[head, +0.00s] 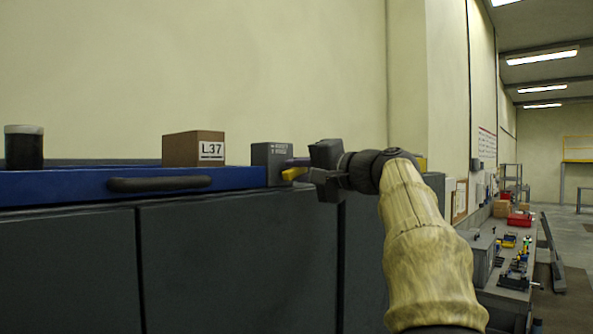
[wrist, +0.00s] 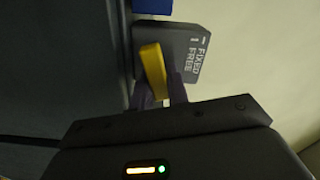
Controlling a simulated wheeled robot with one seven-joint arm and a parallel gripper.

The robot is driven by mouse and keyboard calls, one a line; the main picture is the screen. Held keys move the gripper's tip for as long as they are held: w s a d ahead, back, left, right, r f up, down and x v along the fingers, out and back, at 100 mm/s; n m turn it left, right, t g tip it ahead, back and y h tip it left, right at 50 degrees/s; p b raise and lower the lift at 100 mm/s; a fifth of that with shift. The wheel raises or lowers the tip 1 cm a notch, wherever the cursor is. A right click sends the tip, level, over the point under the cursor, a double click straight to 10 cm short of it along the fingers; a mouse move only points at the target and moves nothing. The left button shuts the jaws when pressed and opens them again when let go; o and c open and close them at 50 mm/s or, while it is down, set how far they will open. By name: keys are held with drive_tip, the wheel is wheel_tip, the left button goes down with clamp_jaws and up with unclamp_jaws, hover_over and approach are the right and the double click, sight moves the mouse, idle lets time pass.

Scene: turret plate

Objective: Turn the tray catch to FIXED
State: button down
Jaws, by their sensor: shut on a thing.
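The tray catch is a grey block (head: 272,163) at the right end of the blue tray (head: 60,186). A yellow lever (head: 293,174) sticks out from its front. The block also shows in the wrist view (wrist: 197,62), with white FIXED and FREE lettering and small marks. My gripper (wrist: 160,88) is shut on the yellow lever (wrist: 153,70), with a dark purple finger on each side. The lever looks slightly slanted in the wrist view; its inner end is partly hidden. In the head view my gripper (head: 297,166) reaches the catch from the right.
A dark jar (head: 24,148) and a brown box labelled L.37 (head: 193,148) stand on the tray. The tray has a black handle (head: 160,184). Dark cabinet fronts (head: 240,260) lie below. A cluttered bench (head: 515,262) is far right.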

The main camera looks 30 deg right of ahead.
drive_tip(key=shift+d+f+m, duration=0.1)
drive_tip(key=shift+f+m, duration=0.1)
drive_tip(key=shift+m, duration=0.65)
drive_tip(key=shift+f+m, duration=0.15)
drive_tip(key=shift+m, duration=0.7)
drive_tip(key=c, duration=1.4)
unclamp_jaws()
drive_tip(key=shift+s+d, duration=0.1)
drive_tip(key=shift+o, duration=0.2)
drive_tip(key=b+v, duration=0.5)
drive_tip(key=v, duration=1.2)
drive_tip(key=shift+s+r, duration=0.15)
drive_tip(key=shift+s, duration=0.1)
drive_tip(key=shift+w, duration=0.15)
